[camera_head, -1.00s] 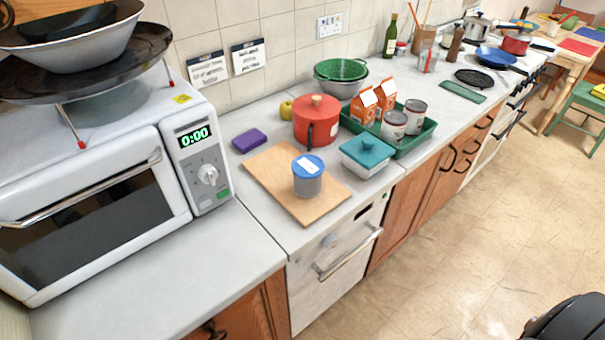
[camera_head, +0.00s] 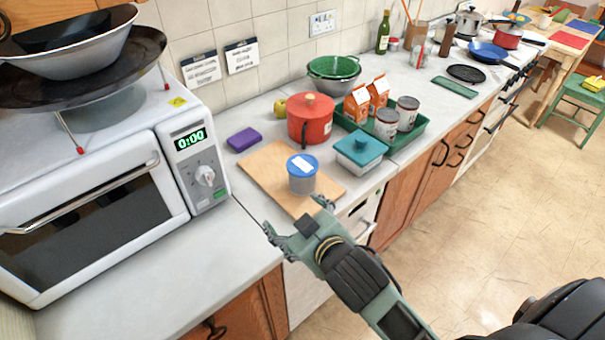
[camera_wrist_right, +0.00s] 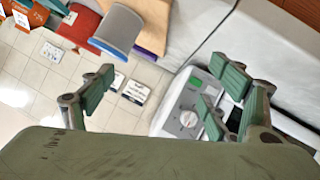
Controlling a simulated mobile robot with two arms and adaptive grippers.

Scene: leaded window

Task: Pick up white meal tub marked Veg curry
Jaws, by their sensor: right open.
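A pale grey tub with a blue lid (camera_head: 302,182) and a white label on top stands upright on a wooden board; the label's writing is too small to read. The tub also shows in the right wrist view (camera_wrist_right: 118,27), upside down near the top. My right gripper (camera_head: 295,216) is open and empty, in front of the tub and over the counter's front edge, apart from it. Its spread fingers (camera_wrist_right: 160,75) show in the right wrist view, with the tub beyond them. My left gripper is not in view.
The wooden board (camera_head: 263,168) lies on the counter. A red pot (camera_head: 310,122) stands behind the tub, a white dish with teal lid (camera_head: 360,152) to its right. A green tray (camera_head: 412,138) holds cartons and cans. A microwave (camera_head: 85,200) stands left; counter before it is clear.

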